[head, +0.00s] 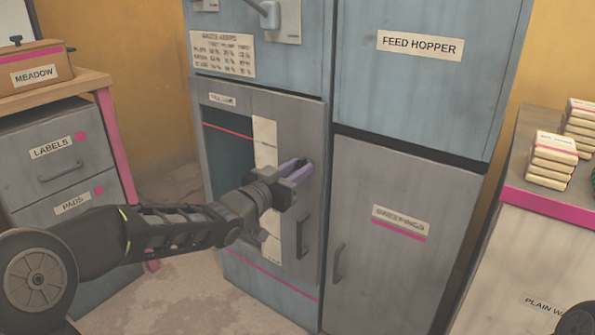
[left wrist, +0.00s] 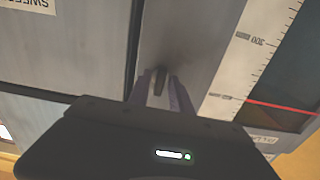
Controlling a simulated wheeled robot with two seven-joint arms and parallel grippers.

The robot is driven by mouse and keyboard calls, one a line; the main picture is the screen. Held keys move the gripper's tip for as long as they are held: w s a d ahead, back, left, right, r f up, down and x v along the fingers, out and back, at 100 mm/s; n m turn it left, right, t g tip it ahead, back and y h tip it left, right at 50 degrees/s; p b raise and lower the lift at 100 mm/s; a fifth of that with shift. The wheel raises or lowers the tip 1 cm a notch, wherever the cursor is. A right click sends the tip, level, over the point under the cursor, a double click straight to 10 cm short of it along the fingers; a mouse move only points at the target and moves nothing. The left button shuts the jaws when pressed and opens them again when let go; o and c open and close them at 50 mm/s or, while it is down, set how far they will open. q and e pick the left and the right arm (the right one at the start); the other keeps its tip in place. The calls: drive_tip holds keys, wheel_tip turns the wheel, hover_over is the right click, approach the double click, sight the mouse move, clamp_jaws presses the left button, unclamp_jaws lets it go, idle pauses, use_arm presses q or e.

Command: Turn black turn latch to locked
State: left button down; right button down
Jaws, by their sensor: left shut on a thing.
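The black turn latch (left wrist: 158,83) sits on the grey door of the machine's lower left compartment (head: 257,106). In the left wrist view it stands between the two purple fingers of my left gripper (left wrist: 160,90). In the head view my left gripper (head: 301,170) reaches from the left to the door's right part, and its fingers hide most of the latch. The gripper is shut on the latch. Which way the latch points relative to locked cannot be read. My right gripper is not in view.
The door has a dark window (head: 228,150), a pale scale strip (head: 265,140) and a vertical handle (head: 302,237). The sweepings door (head: 390,240) is to its right, the feed hopper panel (head: 425,75) above that. A drawer cabinet (head: 60,165) stands left, a counter (head: 550,205) right.

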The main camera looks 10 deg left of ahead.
use_arm(q)
drive_tip(key=c, duration=1.5)
unclamp_jaws()
drive_tip(key=shift+s+a+p, duration=0.2)
drive_tip(key=shift+s+p, duration=0.1)
drive_tip(key=shift+s, duration=0.2)
drive_tip(key=p+v, duration=0.2)
drive_tip(key=v, duration=0.4)
drive_tip(key=shift+s+a, duration=0.1)
drive_tip(key=shift+s, duration=0.2)
drive_tip(key=shift+f, duration=0.15)
